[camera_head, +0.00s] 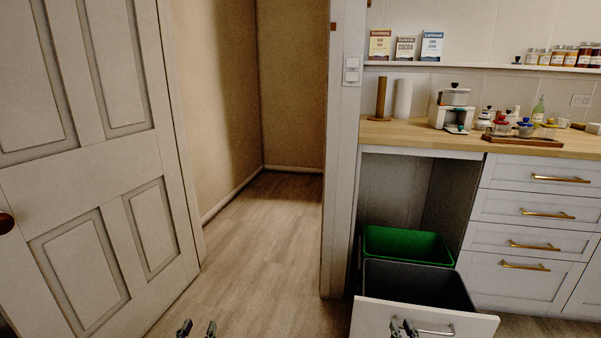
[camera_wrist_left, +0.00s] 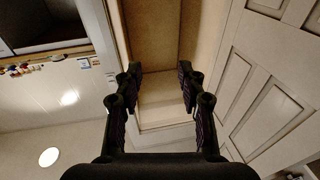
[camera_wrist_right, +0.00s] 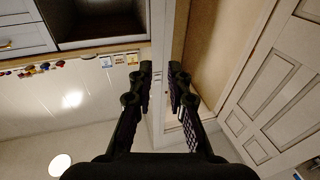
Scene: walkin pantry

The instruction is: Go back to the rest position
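My left gripper (camera_head: 197,329) shows at the bottom edge of the head view, over the wood floor. In the left wrist view its fingers (camera_wrist_left: 160,72) are wide apart with nothing between them. My right gripper (camera_head: 404,329) shows at the bottom of the head view, in front of the white pull-out bin drawer (camera_head: 375,316). It overlaps part of the drawer's handle (camera_head: 437,331) there. In the right wrist view its fingers (camera_wrist_right: 160,72) are closer together but still apart, with nothing seen between them.
The bin drawer stands pulled out, with a green bin (camera_head: 405,243) and a dark grey bin (camera_head: 418,284). A white panelled door (camera_head: 105,165) is at the left. A wooden counter (camera_head: 400,134) holds jars and a paper roll. Floor (camera_head: 265,250) is clear in the doorway.

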